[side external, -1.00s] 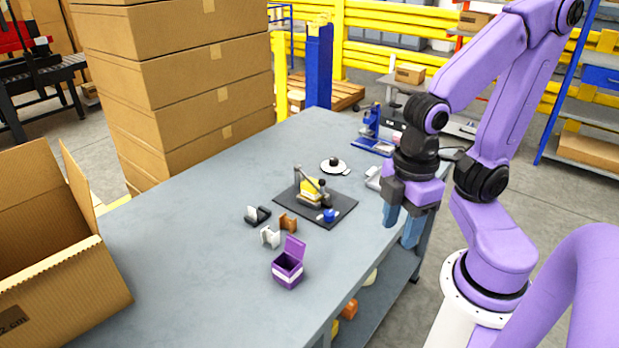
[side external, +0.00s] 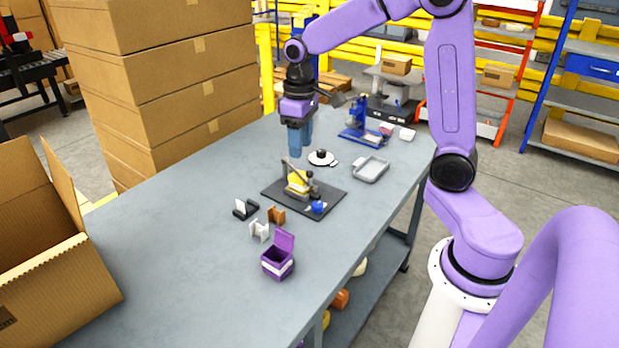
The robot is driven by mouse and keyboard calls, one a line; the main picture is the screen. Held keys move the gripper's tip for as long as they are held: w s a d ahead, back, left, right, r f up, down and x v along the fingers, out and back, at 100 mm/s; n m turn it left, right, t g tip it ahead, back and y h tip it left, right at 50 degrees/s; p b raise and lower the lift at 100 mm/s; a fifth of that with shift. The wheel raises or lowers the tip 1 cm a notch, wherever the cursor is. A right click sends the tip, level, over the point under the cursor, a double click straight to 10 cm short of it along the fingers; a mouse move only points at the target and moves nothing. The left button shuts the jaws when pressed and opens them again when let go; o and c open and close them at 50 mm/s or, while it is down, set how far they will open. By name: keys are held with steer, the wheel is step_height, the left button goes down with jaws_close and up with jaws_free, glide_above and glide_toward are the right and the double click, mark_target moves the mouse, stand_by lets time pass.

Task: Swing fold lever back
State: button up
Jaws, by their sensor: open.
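The folder gluer sits on a dark base plate (side external: 325,198) in the middle of the table. It has a yellow part (side external: 297,182) in its middle and a thin grey fold lever (side external: 289,170) that stands up at its left. A small blue piece (side external: 318,207) lies at the plate's front right. My gripper (side external: 299,153) is open, with its blue fingers pointing down, above and just behind the lever's upper end. It looks apart from the lever, but the depth between them is hard to judge. I see nothing between the fingers.
Behind the plate are a round white dish with a dark knob (side external: 321,157), a grey tray (side external: 370,169) and a blue press (side external: 361,128). In front are a purple open box (side external: 278,262), a brown holder (side external: 277,215), a white holder (side external: 259,231) and a black holder (side external: 246,209).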

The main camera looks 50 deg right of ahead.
mark_target(310, 171)
steer(key=w+d+f+m, duration=0.1)
steer(key=w+d+m, duration=0.3)
steer(key=d, duration=0.6)
steer(key=shift+n, duration=0.3)
steer(key=f, duration=1.1)
steer(key=w+f, duration=0.1)
steer(key=f, duration=0.5)
steer(key=shift+d+f, duration=0.15)
steer(key=shift+d, duration=0.05)
jaws_close()
